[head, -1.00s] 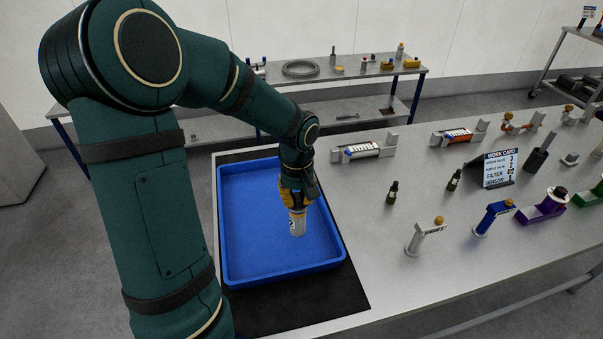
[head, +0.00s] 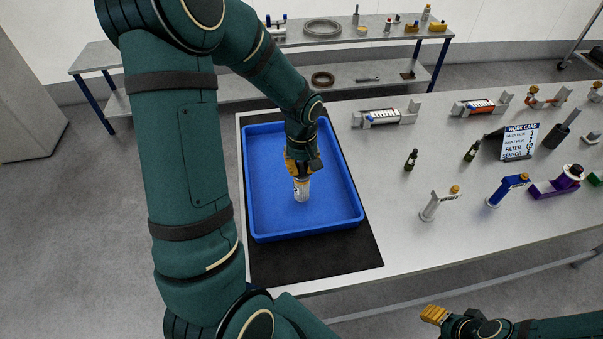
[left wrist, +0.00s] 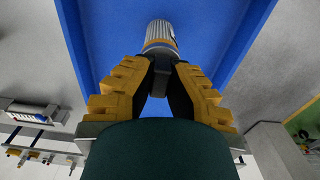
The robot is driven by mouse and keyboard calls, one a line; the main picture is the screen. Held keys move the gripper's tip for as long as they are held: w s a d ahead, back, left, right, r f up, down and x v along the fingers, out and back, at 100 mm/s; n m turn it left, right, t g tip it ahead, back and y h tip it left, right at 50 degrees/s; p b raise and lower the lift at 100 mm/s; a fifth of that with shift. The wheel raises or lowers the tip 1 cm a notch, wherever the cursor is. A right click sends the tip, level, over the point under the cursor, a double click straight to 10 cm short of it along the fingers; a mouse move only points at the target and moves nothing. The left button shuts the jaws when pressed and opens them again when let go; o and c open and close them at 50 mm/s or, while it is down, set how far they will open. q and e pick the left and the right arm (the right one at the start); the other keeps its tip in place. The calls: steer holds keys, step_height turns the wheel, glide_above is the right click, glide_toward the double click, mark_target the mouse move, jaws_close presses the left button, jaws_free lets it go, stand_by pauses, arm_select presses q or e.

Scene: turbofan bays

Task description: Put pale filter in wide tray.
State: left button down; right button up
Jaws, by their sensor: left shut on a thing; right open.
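In the left wrist view the filter (left wrist: 159,36) shows ribbed sides and a tan band between the yellow fingers (left wrist: 158,68). The wide tray (head: 262,220) is blue and shallow, on a black mat. The filter is inside the tray's outline, low over or on its floor; I cannot tell if it touches. My right gripper (head: 434,315) is at the bottom right, away from the table top, open and empty.
Right of the tray stand two small dark bottles (head: 410,160), a grey post (head: 437,203), a blue post (head: 506,190) and a work card (head: 519,142). Filter-like cylinders in holders (head: 384,117) lie behind. The tray floor around the filter looks clear.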

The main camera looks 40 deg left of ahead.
arm_select(q)
steer(key=shift+f, duration=1.35)
steer(key=shift+f+b, duration=0.2)
steer(key=shift+b, duration=0.1)
steer(key=c, duration=1.1)
jaws_free()
steer(key=shift+c, duration=0.2)
steer(key=shift+r, duration=0.15)
steer(key=shift+r+p, duration=0.2)
steer(key=shift+p, duration=0.15)
step_height(320, 180, up, 12)
steer(key=shift+f+p, duration=0.1)
steer(key=shift+p, duration=0.4)
